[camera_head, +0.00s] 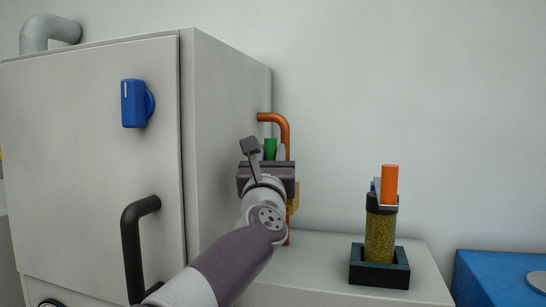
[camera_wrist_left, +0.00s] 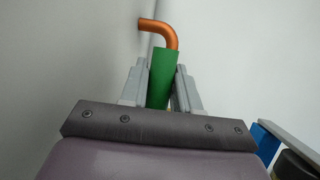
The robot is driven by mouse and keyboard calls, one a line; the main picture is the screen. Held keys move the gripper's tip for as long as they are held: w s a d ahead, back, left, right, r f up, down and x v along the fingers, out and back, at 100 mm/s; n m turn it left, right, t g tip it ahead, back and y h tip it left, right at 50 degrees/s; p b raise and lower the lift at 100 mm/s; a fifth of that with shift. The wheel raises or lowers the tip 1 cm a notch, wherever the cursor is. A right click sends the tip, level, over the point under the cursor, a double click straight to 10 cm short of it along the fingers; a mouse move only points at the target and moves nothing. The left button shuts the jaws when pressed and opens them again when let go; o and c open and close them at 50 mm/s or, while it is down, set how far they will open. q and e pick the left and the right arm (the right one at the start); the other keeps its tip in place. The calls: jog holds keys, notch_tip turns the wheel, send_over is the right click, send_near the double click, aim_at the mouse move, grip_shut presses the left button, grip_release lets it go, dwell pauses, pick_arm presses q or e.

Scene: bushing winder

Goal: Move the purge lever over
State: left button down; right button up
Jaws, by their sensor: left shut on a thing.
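A green lever (camera_head: 270,148) stands at the copper pipe beside the grey cabinet's right side. It also shows upright in the left wrist view (camera_wrist_left: 162,78), just in front of the copper pipe's bend. My left gripper (camera_head: 274,152) is shut on the green lever, with one grey finger on each side of it in the left wrist view (camera_wrist_left: 161,85). My wrist hides the lever's lower part in the head view. A brass-coloured part (camera_head: 294,197) shows below the gripper on the copper pipe (camera_head: 285,128). My right gripper is not in view.
The grey cabinet (camera_head: 90,200) stands close at left, with a blue knob (camera_head: 133,104) and a black handle (camera_head: 131,250). At right, a granule-filled column (camera_head: 380,238) with an orange handle (camera_head: 390,184) stands in a dark holder (camera_head: 379,279). Free wall lies above.

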pick_arm(q)
jog(key=c, duration=0.9)
grip_release()
jog(key=shift+c, duration=0.2)
jog(key=shift+o, duration=0.2)
jog(key=shift+w, duration=0.1)
jog(key=b+v, duration=0.8)
jog(key=v, duration=0.4)
jog(key=shift+s+f+b, duration=0.3)
